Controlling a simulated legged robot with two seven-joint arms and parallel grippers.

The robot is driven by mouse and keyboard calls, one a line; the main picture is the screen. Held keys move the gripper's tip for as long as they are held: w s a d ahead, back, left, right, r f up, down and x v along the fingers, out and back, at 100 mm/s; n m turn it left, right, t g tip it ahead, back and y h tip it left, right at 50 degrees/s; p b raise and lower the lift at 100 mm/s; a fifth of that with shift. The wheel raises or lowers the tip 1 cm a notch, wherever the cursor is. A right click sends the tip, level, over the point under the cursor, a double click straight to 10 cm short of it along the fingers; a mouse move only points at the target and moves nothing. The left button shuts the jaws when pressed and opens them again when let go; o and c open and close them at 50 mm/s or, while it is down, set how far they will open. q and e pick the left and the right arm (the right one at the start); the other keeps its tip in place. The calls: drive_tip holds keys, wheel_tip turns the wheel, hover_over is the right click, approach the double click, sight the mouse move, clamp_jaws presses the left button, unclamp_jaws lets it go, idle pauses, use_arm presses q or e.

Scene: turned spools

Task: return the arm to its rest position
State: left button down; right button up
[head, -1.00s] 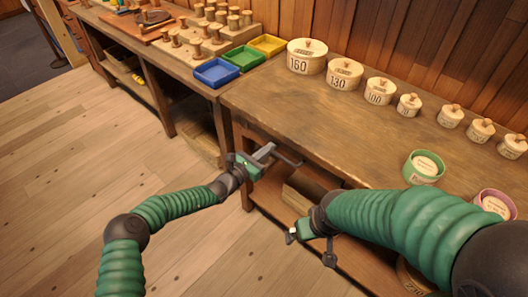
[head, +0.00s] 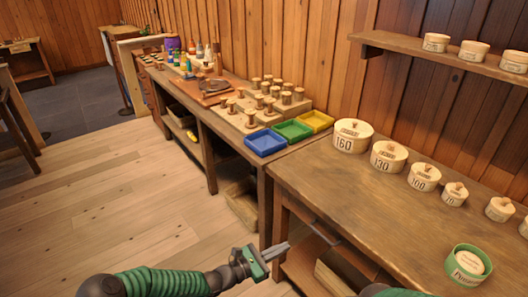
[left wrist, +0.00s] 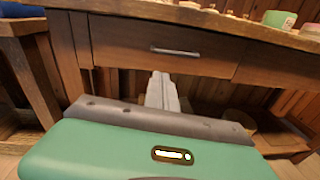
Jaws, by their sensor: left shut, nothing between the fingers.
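My left arm comes in along the bottom edge of the head view. Its left gripper (head: 277,250) is shut and empty, in front of the workbench (head: 345,190) and below its top. In the left wrist view, the closed fingers (left wrist: 162,92) point toward the bench front, below a drawer (left wrist: 165,48) with a metal handle. The fingers look clear of the drawer front. Only a small part of my right arm shows at the bottom right of the head view; its gripper is out of the picture.
Lidded round boxes with numbers, such as the 160 box (head: 352,136), stand on the bench. Blue (head: 265,143), green (head: 292,130) and yellow (head: 316,121) trays sit beside wooden spools (head: 268,103). A shelf (head: 440,58) is on the wall. The floor at left (head: 120,190) is clear.

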use_arm(q)
drive_tip(key=s+a+f+m+g+y, duration=0.25)
drive_tip(key=s+m+g+y, duration=0.25)
drive_tip(key=s+m+g, duration=0.7)
drive_tip(key=s+a+r+m+t+y, duration=0.1)
drive_tip(key=s+a+m+t+y, duration=0.3)
drive_tip(key=s+a, duration=0.6)
drive_tip(key=s+a+r+m+t+y, duration=0.1)
drive_tip(key=s+a+r+m+y, duration=0.2)
drive_tip(key=a, duration=0.4)
drive_tip(key=s+a+r+m+t+y, duration=0.1)
drive_tip(key=s+a+r+m+y, duration=0.15)
drive_tip(key=a+r+m, duration=0.4)
wheel_tip(320, 180, up, 11)
drive_tip(key=a+n+p, duration=0.1)
drive_tip(key=n+p, duration=0.1)
drive_tip(key=p, duration=1.1)
drive_tip(key=shift+w+a+r, duration=0.15)
drive_tip(key=shift+w, duration=0.2)
drive_tip(key=shift+n+y, duration=0.25)
